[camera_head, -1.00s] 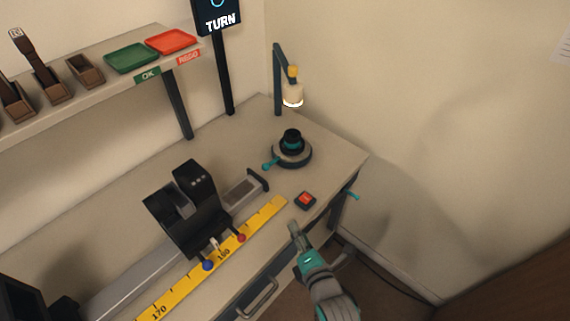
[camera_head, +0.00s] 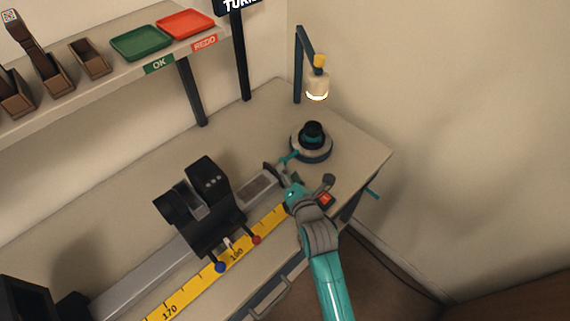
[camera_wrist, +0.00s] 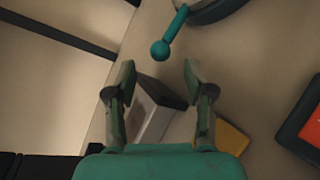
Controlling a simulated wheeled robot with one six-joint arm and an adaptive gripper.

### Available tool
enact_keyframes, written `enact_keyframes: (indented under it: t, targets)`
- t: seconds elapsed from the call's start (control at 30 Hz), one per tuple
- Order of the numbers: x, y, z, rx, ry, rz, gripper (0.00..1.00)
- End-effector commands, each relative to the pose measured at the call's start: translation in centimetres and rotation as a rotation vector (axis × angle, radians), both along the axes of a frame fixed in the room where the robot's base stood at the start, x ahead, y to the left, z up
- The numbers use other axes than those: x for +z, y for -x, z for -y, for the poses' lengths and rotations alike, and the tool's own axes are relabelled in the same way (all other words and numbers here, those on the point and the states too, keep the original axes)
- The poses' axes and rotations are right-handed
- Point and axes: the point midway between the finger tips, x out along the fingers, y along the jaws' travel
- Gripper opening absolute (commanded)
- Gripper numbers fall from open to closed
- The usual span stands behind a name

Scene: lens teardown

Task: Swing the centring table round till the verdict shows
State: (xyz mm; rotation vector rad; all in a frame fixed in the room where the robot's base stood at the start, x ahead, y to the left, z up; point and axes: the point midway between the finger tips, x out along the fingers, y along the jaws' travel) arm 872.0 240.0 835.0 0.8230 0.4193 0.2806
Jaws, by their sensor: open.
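The centring table (camera_head: 311,151) is a round grey base with a dark lens part (camera_head: 312,132) on top, near the bench's right end under the lamp. Its teal handle (camera_head: 289,157) points toward the lower left. In the wrist view the handle's ball end (camera_wrist: 160,50) sits just beyond and between my fingertips, apart from them. My gripper (camera_head: 285,177) is open and empty, close to the handle. The verdict display (camera_head: 238,5) is mostly cut off at the top; only part of its "TURN" lettering shows.
A red button box (camera_head: 325,200) lies right of my gripper. A yellow ruler (camera_head: 200,280) and a black bench instrument (camera_head: 205,210) on a rail stand to the left. A lamp (camera_head: 316,85) hangs above the table. Green OK (camera_head: 140,42) and red REDO (camera_head: 186,23) trays sit on the shelf.

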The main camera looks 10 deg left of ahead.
Motion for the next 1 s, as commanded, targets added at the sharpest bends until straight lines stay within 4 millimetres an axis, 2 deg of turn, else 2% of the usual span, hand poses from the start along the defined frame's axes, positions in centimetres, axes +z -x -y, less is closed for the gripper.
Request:
enact_keyframes:
  t: [0.1, 0.3, 0.67, 0.77, 0.9, 1.0]
  targets:
    - [-0.4, -1.7, -0.8, 0.001, 0.000, -0.001, 0.53]
    - [-1.0, -3.4, -1.5, 0.000, 0.000, 0.000, 0.53]
    - [-1.1, -3.8, -1.7, -0.001, 0.000, -0.001, 0.53]
    - [-1.1, -3.8, -1.7, -0.001, 0.000, -0.001, 0.33]
    - [-1.1, -3.8, -1.7, -0.001, 0.000, -0.001, 0.00]
    - [-1.1, -3.8, -1.7, -0.001, 0.000, -0.001, 0.00]
